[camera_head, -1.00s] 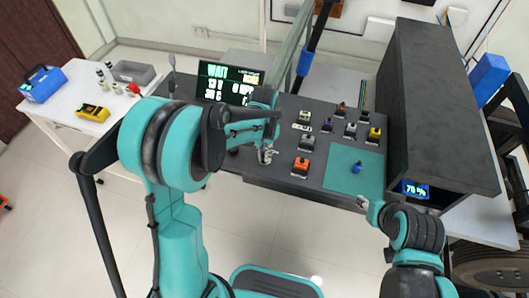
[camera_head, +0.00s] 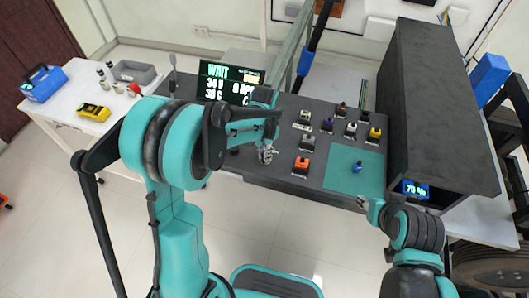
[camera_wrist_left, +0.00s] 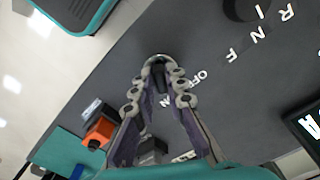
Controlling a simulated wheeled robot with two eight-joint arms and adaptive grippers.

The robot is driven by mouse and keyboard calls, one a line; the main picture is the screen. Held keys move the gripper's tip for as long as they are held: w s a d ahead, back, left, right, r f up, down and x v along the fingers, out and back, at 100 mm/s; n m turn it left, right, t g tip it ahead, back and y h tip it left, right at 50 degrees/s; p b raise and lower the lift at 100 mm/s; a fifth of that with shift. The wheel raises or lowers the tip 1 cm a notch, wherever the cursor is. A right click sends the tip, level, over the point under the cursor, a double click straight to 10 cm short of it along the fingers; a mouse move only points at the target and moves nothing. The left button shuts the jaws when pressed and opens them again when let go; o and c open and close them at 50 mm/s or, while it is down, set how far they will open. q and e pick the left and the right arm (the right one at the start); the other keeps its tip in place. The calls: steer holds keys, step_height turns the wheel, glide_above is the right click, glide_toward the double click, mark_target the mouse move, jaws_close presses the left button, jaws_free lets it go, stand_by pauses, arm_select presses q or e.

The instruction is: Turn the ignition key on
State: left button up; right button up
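The dark console panel (camera_head: 255,173) has printed switch lettering, including OFF (camera_wrist_left: 198,77), in the left wrist view. My left gripper (camera_wrist_left: 160,75) reaches down to the panel beside this lettering, and its fingers converge around a small dark piece that looks like the ignition key (camera_wrist_left: 159,80). A rounded metallic rim shows at the fingertips. The fingers hide most of the key, so I cannot read its turn angle. In the head view my left gripper (camera_head: 266,155) is over the panel's front part. My right gripper (camera_head: 364,203) is at the panel's front right edge; its opening is unclear.
An orange-topped switch (camera_head: 301,166) and several other switches stand to the right. A teal pad (camera_head: 341,177) carries a small blue object (camera_head: 357,166). A display (camera_head: 228,83) reads WAIT behind my left arm. A tall dark housing (camera_head: 437,100) bounds the right side.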

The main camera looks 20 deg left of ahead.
arm_select(q)
steer(key=shift+o, duration=1.3)
step_height(320, 180, up, 12)
steer(key=s+a+n+t, duration=0.1)
steer(key=s+n+t, duration=0.2)
steer(key=s, duration=0.5)
steer(key=s+a+r+n+t, duration=0.1)
steer(key=s+n+t, duration=0.2)
steer(key=s, duration=0.5)
steer(key=shift+s+a+n+t, duration=0.3)
steer(key=shift+s+t, duration=0.05)
steer(key=shift+t, duration=0.25)
